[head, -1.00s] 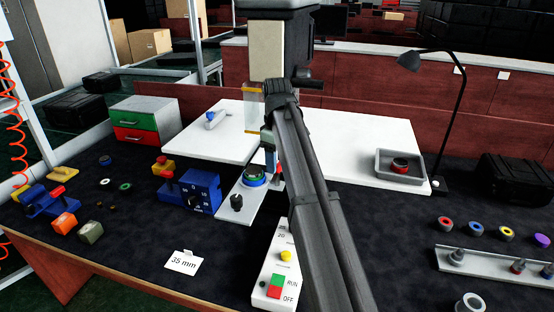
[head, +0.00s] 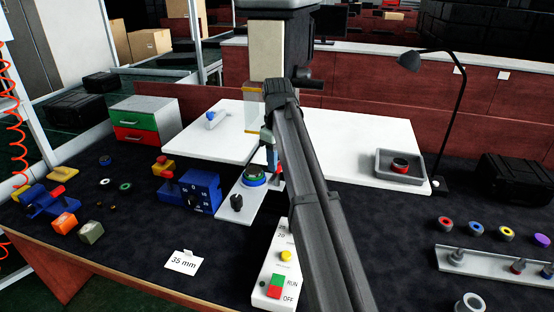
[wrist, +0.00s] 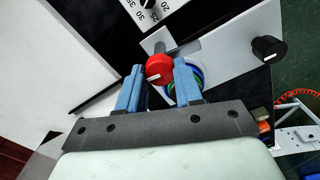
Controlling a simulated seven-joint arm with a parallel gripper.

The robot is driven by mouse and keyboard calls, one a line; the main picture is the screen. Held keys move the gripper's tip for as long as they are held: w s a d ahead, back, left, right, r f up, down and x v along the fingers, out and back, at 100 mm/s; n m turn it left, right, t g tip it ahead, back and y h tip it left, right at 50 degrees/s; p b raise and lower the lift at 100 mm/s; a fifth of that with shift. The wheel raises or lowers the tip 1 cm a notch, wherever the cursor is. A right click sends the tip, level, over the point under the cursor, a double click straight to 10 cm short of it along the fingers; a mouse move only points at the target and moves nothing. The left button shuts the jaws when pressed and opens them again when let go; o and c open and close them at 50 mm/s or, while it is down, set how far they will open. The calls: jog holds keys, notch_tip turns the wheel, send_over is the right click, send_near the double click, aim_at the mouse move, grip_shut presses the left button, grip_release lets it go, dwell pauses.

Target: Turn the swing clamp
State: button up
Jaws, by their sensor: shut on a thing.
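The swing clamp's red knob (wrist: 160,68) has a white mark and sits between the two blue fingers of my gripper (wrist: 159,80) in the wrist view. My gripper is shut on this knob. A grey arm (wrist: 186,46) of the clamp shows beyond the knob. A blue and green round part (wrist: 196,74) on the light plate (wrist: 228,45) lies under the clamp, partly covered by a finger. In the head view, my gripper (head: 271,160) is over the plate (head: 235,211), beside the round part (head: 254,177). My arm hides much of the clamp there.
A grey tray (head: 400,178) lies right. Dark mat is free near the 35 mm card (head: 183,262).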

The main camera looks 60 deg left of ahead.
jog(key=m, duration=1.2)
jog(key=shift+m, duration=2.1)
jog(key=o, duration=1)
jog(key=shift+o, duration=0.2)
jog(key=shift+r, duration=0.1)
notch_tip(320, 180, up, 14)
jog(key=shift+f, duration=0.2)
